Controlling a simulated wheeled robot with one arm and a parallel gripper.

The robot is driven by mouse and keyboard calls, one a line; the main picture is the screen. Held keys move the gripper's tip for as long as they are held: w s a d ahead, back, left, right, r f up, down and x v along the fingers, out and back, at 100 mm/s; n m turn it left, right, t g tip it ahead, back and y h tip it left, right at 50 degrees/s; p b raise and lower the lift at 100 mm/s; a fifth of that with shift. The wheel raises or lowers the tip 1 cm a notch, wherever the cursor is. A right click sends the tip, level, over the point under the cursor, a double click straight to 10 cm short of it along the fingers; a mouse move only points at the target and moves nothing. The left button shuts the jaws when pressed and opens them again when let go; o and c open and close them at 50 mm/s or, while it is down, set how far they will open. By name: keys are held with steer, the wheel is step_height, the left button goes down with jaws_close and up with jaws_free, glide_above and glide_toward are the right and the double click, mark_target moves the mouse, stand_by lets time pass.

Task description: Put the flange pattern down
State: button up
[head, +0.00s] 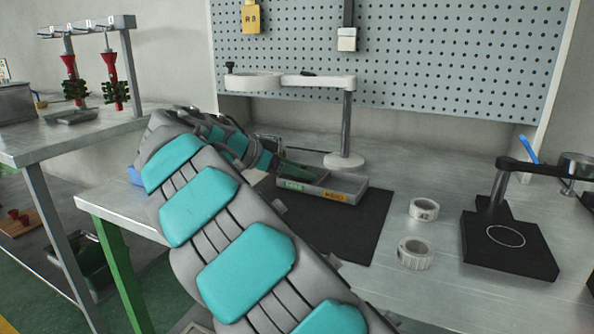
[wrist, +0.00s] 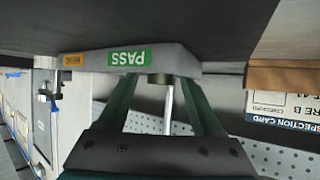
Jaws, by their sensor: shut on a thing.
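The inspection tray (head: 345,182) sits on the dark mat, with a green PASS label at its left and an orange label at its right. My gripper (head: 290,170) reaches down at the PASS end of the tray. In the wrist view, which is upside down, the fingers (wrist: 160,82) go behind the tray's labelled wall (wrist: 190,58). A small dark green piece, seemingly the flange pattern (wrist: 159,78), shows between the fingers. Most of it is hidden by the tray wall, and I cannot tell whether it touches the tray floor. My gripper is shut on it.
A round-based stand (head: 344,161) rises just behind the tray. Two white rolls (head: 424,210) and a black stand (head: 510,245) are to the right. An inspection card box (wrist: 285,103) shows in the wrist view. The dark mat (head: 350,225) in front is clear.

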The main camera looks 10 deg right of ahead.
steer(key=shift+f, duration=0.4)
steer(key=shift+f+b, duration=0.1)
steer(key=shift+b, duration=0.25)
steer(key=o, duration=1.1)
steer(key=shift+f, duration=0.15)
steer(key=shift+c, duration=0.2)
steer(key=shift+r+p, duration=0.6)
steer(key=shift+p, duration=0.15)
steer(key=v, duration=1)
steer(key=shift+w+a+r, duration=0.1)
steer(key=shift+r, duration=0.1)
steer(key=shift+p+v, duration=0.85)
steer(key=shift+v, duration=0.1)
steer(key=shift+f, duration=0.15)
